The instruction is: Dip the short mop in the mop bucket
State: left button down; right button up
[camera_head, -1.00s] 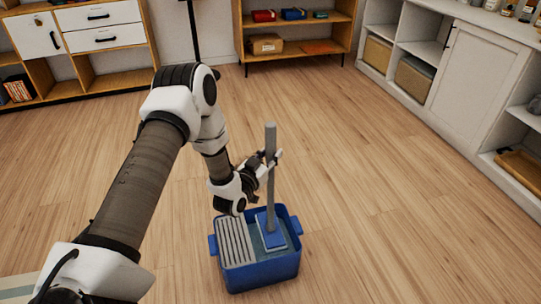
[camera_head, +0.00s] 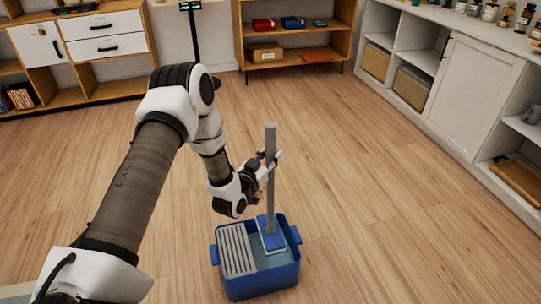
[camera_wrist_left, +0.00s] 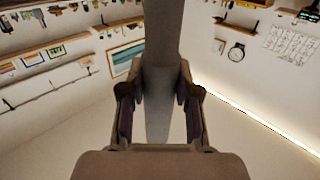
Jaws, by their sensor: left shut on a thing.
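The short mop has a grey pole (camera_head: 270,180) and a flat blue head (camera_head: 271,241). It stands nearly upright with its head inside the opening of the blue mop bucket (camera_head: 262,287). The head's contact with the water cannot be told. My left gripper (camera_head: 269,168) is shut on the pole's upper half, above the bucket. In the left wrist view the pole (camera_wrist_left: 163,75) runs between the two fingers (camera_wrist_left: 160,100). My right gripper is not in view.
The bucket has a grey slatted wringer (camera_head: 236,249) on its left side and greyish water (camera_head: 277,262) on the right. Wooden floor (camera_head: 400,220) around it is clear. A white cabinet (camera_head: 475,85) stands at right, and a wooden shelf (camera_head: 297,60) at the back.

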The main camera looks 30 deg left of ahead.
aim_at(268, 147)
pick_arm(q)
jog(key=shift+r, duration=0.1)
notch_tip(268, 147, up, 4)
jog(key=p, duration=0.3)
jog(key=shift+r+p, duration=0.1)
jog(key=shift+p, duration=0.25)
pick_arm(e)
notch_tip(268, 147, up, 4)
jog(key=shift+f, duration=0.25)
